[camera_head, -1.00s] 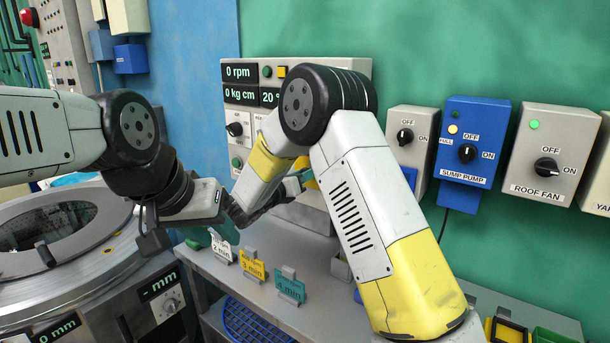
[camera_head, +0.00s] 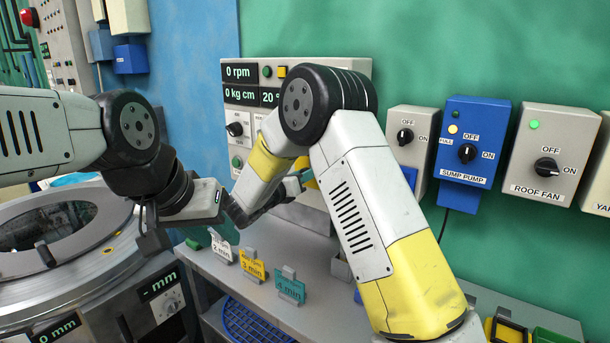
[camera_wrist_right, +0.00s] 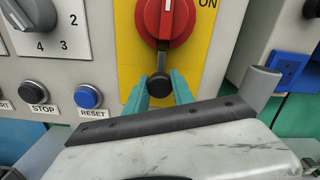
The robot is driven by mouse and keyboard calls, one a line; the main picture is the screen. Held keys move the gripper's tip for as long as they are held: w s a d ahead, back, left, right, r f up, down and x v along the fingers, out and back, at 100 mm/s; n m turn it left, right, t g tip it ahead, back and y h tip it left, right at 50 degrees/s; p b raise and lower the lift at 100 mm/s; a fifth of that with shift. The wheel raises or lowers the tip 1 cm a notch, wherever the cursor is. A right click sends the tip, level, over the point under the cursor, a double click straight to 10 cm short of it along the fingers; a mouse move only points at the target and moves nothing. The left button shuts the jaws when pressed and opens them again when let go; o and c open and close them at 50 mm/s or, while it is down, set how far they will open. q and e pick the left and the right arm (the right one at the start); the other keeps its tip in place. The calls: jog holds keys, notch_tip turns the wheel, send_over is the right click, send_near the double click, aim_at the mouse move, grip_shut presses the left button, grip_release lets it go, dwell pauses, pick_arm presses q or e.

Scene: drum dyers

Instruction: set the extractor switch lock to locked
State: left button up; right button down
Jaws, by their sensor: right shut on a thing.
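In the right wrist view the extractor switch is a red rotary knob (camera_wrist_right: 166,20) with a grey pointer upright on a yellow plate. Directly below it is the lock, a small black round-ended lever (camera_wrist_right: 160,86) that hangs downward. The teal fingers of my right gripper (camera_wrist_right: 161,90) are on both sides of the lever and shut on it. In the head view my right forearm hides most of the switch panel, and the right gripper is mostly hidden. My left gripper (camera_head: 226,231) hangs above the shelf's left end, its jaw gap unclear.
STOP (camera_wrist_right: 33,92) and RESET (camera_wrist_right: 88,97) buttons lie left of the yellow plate. A blue box (camera_wrist_right: 290,68) is at right. Upright cards, including a yellow one (camera_head: 252,265), stand on the grey shelf (camera_head: 262,310). A round drum machine (camera_head: 60,240) is at left.

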jog(key=shift+r, duration=1.15)
jog(key=c, duration=1.1)
grip_release()
jog(key=shift+v, duration=3.95)
